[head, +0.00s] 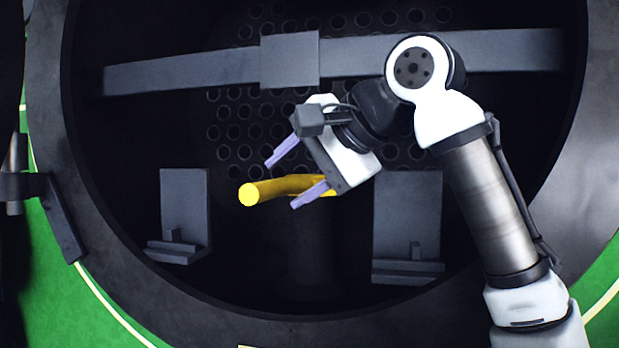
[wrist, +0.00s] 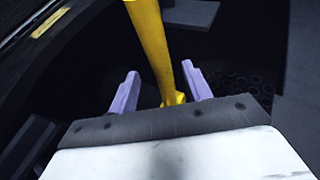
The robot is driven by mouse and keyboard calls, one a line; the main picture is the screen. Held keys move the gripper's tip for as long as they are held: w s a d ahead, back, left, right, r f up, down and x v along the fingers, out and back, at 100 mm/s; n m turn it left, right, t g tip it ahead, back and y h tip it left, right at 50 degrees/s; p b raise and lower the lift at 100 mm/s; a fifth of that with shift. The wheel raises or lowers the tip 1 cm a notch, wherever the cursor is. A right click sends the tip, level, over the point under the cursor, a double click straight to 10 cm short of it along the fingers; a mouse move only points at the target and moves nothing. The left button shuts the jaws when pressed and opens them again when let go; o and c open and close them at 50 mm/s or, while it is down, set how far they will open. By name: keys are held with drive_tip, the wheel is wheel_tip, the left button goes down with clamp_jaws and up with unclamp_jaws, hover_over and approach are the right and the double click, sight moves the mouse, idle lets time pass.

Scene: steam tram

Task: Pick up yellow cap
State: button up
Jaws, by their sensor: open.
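The yellow cap (head: 273,190) shows in the head view as a yellow bent tube-like piece, inside the dark round opening. Its left end is a round face, and its right part passes behind my gripper. My gripper (head: 283,178) is open, with one lilac finger above the yellow piece and the other overlapping its lower edge in the picture. In the wrist view the yellow piece (wrist: 155,45) runs from the top edge down between the two open fingers of my gripper (wrist: 160,90). Its near end is partly hidden by the gripper body. I cannot tell whether a finger touches it.
A grey crossbar (head: 185,75) with a square plate (head: 290,60) spans the opening above. Grey brackets stand at left (head: 184,205) and right (head: 408,215). A plate with many holes (head: 228,135) is behind.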

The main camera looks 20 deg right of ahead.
sight(281, 183)
drive_tip(key=p+x, duration=0.1)
drive_tip(key=x, duration=0.3)
drive_tip(key=shift+w+a, duration=0.1)
drive_tip(key=shift+a, duration=0.1)
drive_tip(key=shift+c, duration=0.4)
drive_tip(key=shift+r, duration=0.1)
clamp_jaws()
